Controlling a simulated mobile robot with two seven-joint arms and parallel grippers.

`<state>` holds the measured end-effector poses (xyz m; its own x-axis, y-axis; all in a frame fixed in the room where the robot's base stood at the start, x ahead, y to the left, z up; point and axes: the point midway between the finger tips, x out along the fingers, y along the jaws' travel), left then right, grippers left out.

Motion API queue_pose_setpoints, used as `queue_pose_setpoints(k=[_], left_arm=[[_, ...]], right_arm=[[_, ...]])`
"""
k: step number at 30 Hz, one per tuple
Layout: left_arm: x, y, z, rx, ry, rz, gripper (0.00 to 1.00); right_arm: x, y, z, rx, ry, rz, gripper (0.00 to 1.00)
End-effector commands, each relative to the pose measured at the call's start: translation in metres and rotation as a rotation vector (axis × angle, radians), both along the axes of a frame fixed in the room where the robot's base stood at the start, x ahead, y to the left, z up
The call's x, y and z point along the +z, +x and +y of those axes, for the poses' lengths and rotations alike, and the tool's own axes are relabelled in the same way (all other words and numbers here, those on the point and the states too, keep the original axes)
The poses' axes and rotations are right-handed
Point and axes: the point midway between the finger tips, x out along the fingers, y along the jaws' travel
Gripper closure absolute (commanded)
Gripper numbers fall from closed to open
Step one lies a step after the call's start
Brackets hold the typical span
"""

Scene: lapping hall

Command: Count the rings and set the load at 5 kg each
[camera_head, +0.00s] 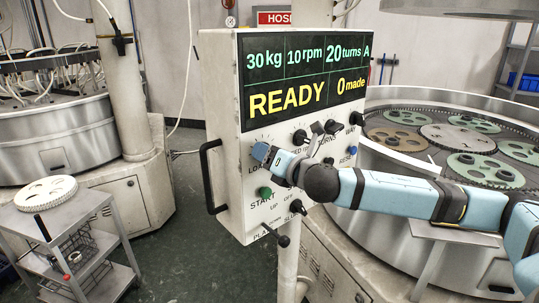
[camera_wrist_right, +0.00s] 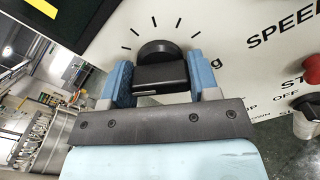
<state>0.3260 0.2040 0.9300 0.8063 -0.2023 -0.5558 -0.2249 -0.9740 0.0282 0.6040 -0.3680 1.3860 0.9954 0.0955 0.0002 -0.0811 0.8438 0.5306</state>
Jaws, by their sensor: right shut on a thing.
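The control panel (camera_head: 225,100) stands at centre. Its display (camera_head: 306,72) reads 30 kg, 10 rpm, 20 turns, A, READY and 0 made. My right gripper (camera_head: 264,154) is at the LOAD knob at the panel's left. In the right wrist view, my right gripper (camera_wrist_right: 154,82) has its blue fingers on both sides of the black load knob (camera_wrist_right: 158,50), shut on it. Tick marks surround the knob. On the lapping machine at right, several green toothed discs (camera_head: 473,166) and a brown one (camera_head: 397,139) lie around a grey centre disc (camera_head: 457,138). My left gripper is not in view.
The panel has a green START button (camera_head: 265,192), a blue RESET button (camera_head: 353,150), other knobs and a black side handle (camera_head: 211,178). A grey cart (camera_head: 90,205) carrying a white toothed disc (camera_head: 46,192) stands at left. Another machine stands behind it.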

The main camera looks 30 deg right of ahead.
Motion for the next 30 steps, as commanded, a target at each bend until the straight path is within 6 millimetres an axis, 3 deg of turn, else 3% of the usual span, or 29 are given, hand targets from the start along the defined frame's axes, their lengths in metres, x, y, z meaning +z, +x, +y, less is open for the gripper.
queue_pose_setpoints(k=[17,18,21,30], left_arm=[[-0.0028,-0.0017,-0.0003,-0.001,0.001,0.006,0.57],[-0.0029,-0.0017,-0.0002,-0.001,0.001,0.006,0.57],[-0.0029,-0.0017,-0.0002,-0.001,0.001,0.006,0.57],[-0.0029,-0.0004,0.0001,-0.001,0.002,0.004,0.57]], right_arm=[[-0.0015,-0.0003,0.0004,0.001,-0.036,0.000,0.68],[-0.0015,-0.0003,0.0004,0.001,-0.036,0.000,0.42],[-0.0013,-0.0003,0.0004,0.001,-0.036,0.000,0.19],[-0.0009,-0.0014,0.0000,0.001,-0.036,-0.003,0.19]])
